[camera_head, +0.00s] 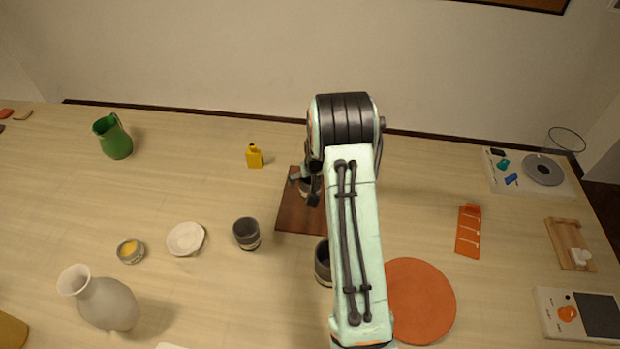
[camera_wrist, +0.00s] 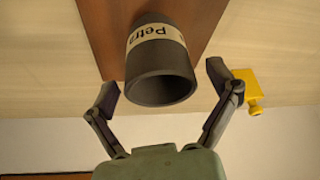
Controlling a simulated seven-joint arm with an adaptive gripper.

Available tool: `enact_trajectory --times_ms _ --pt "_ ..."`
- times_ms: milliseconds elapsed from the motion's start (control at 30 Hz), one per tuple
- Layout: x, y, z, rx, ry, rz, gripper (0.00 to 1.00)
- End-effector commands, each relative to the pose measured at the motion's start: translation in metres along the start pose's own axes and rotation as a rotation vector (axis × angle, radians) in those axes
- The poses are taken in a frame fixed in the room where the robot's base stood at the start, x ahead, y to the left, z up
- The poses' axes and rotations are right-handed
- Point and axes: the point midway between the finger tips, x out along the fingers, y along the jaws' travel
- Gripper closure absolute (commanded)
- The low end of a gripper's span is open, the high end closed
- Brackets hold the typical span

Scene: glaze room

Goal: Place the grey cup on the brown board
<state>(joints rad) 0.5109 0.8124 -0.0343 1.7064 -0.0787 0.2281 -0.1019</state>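A dark grey cup with a cream band reading "Petra" (camera_wrist: 157,62) stands on the brown board (camera_wrist: 97,30), its mouth facing the wrist camera. The board (camera_head: 288,222) also shows in the head view, partly behind my arm. Only a small part of this cup (camera_head: 305,188) shows there. My gripper (camera_wrist: 163,85) is open, with one finger on each side of the cup's mouth and a visible gap on both sides. Two similar dark grey cups with pale lower bands stand on the table, one left of the board (camera_head: 246,233) and one in front of it (camera_head: 322,262), partly hidden by my arm.
A yellow bottle (camera_head: 254,156) stands behind the board to the left, also in the wrist view (camera_wrist: 249,91). A white bowl (camera_head: 186,238) is at left. A round terracotta mat (camera_head: 425,302) and an orange slotted piece (camera_head: 468,231) are at right. The back middle-left table is clear.

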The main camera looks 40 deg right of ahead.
Motion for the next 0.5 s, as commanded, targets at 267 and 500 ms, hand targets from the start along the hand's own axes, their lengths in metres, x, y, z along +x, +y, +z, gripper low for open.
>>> enact_trajectory --times_ms 267,500 --pt "-0.011 0.000 -0.002 0.000 0.002 0.000 0.13" --pt "-0.064 0.000 -0.002 0.000 0.005 0.000 0.13"
